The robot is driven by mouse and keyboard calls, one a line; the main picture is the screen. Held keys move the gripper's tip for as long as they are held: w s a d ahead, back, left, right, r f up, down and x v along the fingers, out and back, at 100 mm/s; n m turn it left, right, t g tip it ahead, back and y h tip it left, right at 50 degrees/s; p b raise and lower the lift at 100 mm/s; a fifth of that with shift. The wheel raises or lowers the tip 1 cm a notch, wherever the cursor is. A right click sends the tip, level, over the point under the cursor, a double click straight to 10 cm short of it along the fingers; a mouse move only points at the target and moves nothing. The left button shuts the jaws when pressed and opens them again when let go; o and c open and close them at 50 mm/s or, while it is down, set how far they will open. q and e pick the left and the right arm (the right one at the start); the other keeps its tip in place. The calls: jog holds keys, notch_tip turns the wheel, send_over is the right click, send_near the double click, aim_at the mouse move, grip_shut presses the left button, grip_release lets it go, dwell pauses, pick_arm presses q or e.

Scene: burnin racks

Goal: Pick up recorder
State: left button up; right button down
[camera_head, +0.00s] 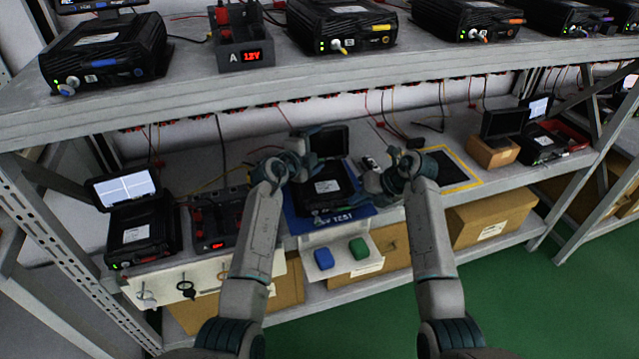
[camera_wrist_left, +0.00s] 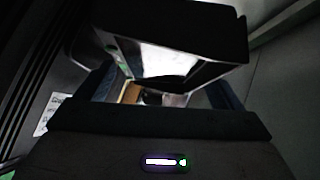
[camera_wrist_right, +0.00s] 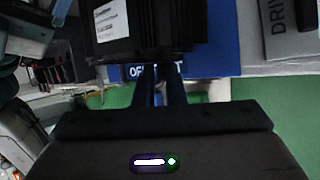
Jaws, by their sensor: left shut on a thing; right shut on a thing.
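The recorder (camera_head: 323,190) is a black finned box with a white label, on a blue mat (camera_head: 350,218) on the lower shelf. A small dark monitor (camera_head: 328,141) stands at its back. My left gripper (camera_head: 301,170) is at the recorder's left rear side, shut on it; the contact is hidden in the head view. The left wrist view is dark, with a monitor frame (camera_wrist_left: 170,45) close in front. My right gripper (camera_head: 364,186) is at the recorder's right side, shut on its edge. The right wrist view shows the recorder's finned body (camera_wrist_right: 135,25) at the fingertips.
A red-lit power unit (camera_head: 222,222) and another recorder with a lit monitor (camera_head: 140,232) stand to the left. A yellow-edged dark mat (camera_head: 450,168) lies to the right. A white tray (camera_head: 345,262) with blue and green pieces is in front. The upper shelf (camera_head: 300,85) hangs above.

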jog(key=shift+d+f, duration=0.15)
jog(key=shift+f, duration=0.1)
pick_arm(q)
jog(key=shift+a+r, duration=0.1)
jog(key=shift+r, duration=0.15)
pick_arm(e)
jog(key=shift+r, duration=0.25)
pick_arm(q)
jog(key=shift+w+r+p, duration=0.1)
jog(key=shift+p, duration=0.2)
pick_arm(e)
jog(key=shift+r, duration=0.15)
